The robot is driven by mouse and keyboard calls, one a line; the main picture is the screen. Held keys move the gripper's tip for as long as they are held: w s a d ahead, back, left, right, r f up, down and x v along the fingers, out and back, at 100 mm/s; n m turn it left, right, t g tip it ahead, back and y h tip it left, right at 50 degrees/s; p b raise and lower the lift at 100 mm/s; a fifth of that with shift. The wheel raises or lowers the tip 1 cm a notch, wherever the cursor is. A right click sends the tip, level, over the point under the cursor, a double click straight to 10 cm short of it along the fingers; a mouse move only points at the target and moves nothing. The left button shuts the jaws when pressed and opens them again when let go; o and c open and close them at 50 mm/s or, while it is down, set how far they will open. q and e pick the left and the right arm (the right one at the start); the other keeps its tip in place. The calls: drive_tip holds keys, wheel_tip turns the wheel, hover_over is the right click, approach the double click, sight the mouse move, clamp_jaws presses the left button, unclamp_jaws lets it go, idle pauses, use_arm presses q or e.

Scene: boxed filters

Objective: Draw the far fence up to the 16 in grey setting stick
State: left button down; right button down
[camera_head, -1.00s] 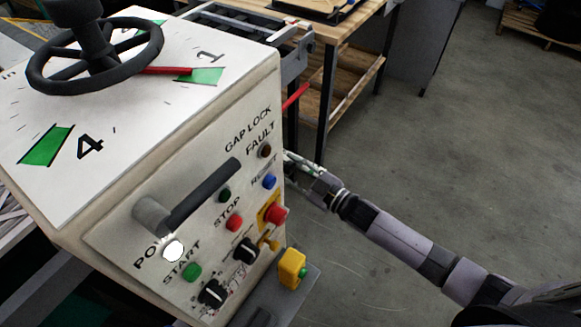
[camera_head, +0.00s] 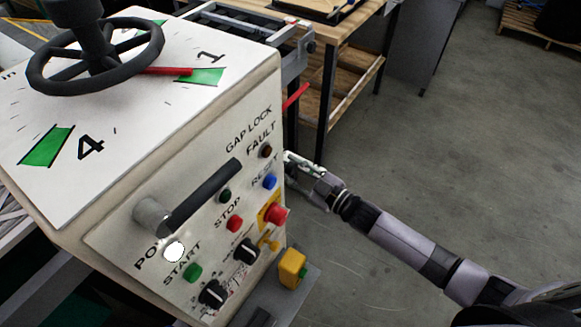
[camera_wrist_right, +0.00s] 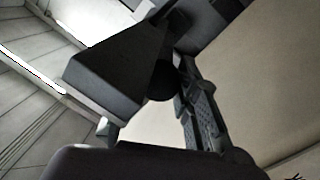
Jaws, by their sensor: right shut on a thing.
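My right gripper (camera_head: 291,163) is at the right side of the white control cabinet (camera_head: 150,235), its fingertips partly hidden by the cabinet edge. In the right wrist view my right gripper (camera_wrist_right: 163,85) is shut on a dark rounded knob (camera_wrist_right: 161,82), with a ridged finger to its right and a large dark block to its left. What the knob belongs to is hidden. Grey rails (camera_head: 262,16) show behind the cabinet. I cannot pick out the far fence or the grey setting stick in either view. My left gripper is not in view.
A black handwheel (camera_head: 95,55) and a red pointer (camera_head: 168,71) sit over the marked dial on the cabinet top. A dark bar handle (camera_head: 205,195) and several buttons are on its front. A wooden bench (camera_head: 350,28) stands behind. Grey floor (camera_head: 450,150) is open at right.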

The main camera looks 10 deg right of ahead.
drive_tip(key=c, duration=1.2)
unclamp_jaws()
drive_tip(key=shift+s+d, duration=0.1)
drive_tip(key=v, duration=1.1)
drive_tip(key=shift+s+d, duration=0.3)
